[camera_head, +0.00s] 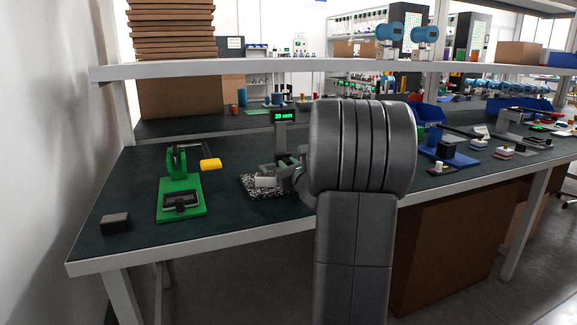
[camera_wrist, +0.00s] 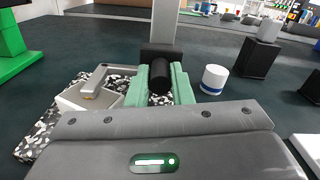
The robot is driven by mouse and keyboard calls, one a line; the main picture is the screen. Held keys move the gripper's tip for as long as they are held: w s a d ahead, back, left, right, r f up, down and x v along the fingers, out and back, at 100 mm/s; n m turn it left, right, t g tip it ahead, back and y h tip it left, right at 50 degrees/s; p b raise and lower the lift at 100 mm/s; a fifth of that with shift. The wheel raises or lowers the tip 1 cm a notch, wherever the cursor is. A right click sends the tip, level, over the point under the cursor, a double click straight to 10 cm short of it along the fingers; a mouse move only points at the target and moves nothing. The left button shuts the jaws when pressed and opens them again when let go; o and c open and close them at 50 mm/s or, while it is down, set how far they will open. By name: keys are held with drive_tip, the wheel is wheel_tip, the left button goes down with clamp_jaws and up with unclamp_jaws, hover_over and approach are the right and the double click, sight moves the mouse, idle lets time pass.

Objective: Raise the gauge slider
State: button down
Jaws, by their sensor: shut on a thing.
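The height gauge stands on a black-and-white speckled base (camera_head: 250,190), and its display (camera_head: 284,115) reads 30 mm. In the wrist view its grey column (camera_wrist: 165,22) rises behind the gauge slider (camera_wrist: 160,50), a black block with a round black knob. My gripper (camera_wrist: 160,88) has green fingers on both sides of that knob and is shut on it. A grey measuring arm (camera_wrist: 95,82) reaches left over a pale block (camera_wrist: 70,100) on the base; I cannot tell whether they touch. In the head view my arm hides part of the gauge.
A green clamp fixture (camera_head: 182,212) with a yellow-tipped handle stands left of the gauge. A small black block (camera_head: 115,223) lies at the bench's front left. A white cylinder with a blue band (camera_wrist: 214,79) is right of my gripper. A shelf (camera_head: 250,67) spans above the bench.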

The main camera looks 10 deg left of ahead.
sight(289, 161)
wheel_tip(289, 161, up, 7)
drive_tip(key=p, duration=0.4)
drive_tip(key=shift+f+p, duration=0.15)
drive_tip(key=shift+p, duration=0.2)
drive_tip(key=shift+f, duration=0.1)
drive_tip(key=c, duration=1.3)
unclamp_jaws()
drive_tip(key=p+v, duration=0.1)
drive_tip(key=v, duration=1.2)
drive_tip(key=shift+s+d, duration=0.3)
